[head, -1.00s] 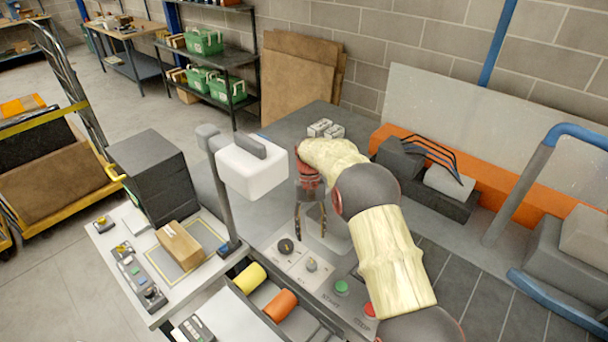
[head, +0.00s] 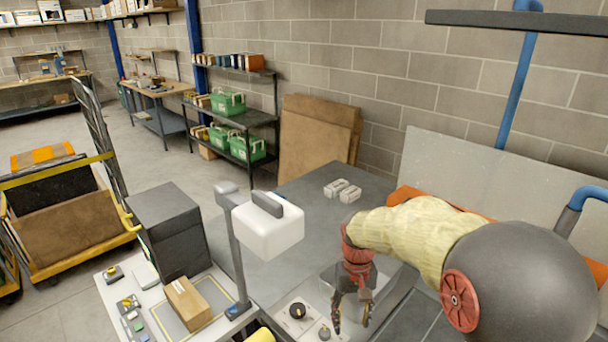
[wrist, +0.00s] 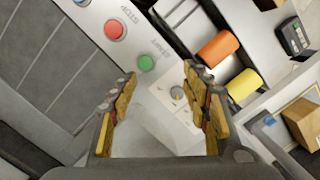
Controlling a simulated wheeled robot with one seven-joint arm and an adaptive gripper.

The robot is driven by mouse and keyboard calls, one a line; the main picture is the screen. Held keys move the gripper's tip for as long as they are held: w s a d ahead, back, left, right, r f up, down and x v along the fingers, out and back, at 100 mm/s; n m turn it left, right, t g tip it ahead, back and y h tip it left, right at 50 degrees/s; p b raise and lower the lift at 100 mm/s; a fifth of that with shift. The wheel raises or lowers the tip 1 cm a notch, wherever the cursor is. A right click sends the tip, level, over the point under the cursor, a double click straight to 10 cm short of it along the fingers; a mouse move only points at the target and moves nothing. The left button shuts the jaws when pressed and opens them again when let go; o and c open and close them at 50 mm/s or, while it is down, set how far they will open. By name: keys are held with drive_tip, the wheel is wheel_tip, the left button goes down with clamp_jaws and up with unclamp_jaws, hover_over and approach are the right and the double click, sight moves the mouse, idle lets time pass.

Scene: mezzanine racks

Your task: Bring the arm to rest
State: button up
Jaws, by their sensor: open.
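My arm, with a cream sleeve and dark grey joints, reaches in from the right in the head view. My gripper (head: 352,312) hangs pointing down over the grey worktop, beside a black knob (head: 297,311). In the wrist view my gripper (wrist: 158,95) has its two yellow-padded fingers wide apart with nothing between them. Below them are a pale surface and part of the control panel, with a green button (wrist: 146,63) and a red button (wrist: 116,30).
A white box-shaped head on a grey post (head: 268,230) stands just left of my gripper. A cardboard box (head: 188,302) and a dark grey cabinet (head: 168,232) are further left. Two small pale blocks (head: 342,190) lie behind. Orange (wrist: 217,48) and yellow (wrist: 244,86) rolls lie beside the panel.

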drive_tip(key=s+d+r+t+b, duration=0.1)
drive_tip(key=s+d+r+t, duration=0.1)
drive_tip(key=s, duration=0.5)
drive_tip(key=s+d+r+t+b, duration=0.2)
drive_tip(key=s+r, duration=0.3)
drive_tip(key=s, duration=0.2)
drive_tip(key=s+d+r+m+t+b, duration=0.1)
drive_tip(key=s+d+r+t+b, duration=0.1)
drive_tip(key=s, duration=0.6)
wheel_tip(320, 180, up, 2)
drive_tip(key=shift+d+r+t, duration=0.15)
drive_tip(key=shift+d+t, duration=0.25)
drive_tip(key=shift+t, duration=0.2)
drive_tip(key=shift+s, duration=0.1)
drive_tip(key=shift+c, duration=0.4)
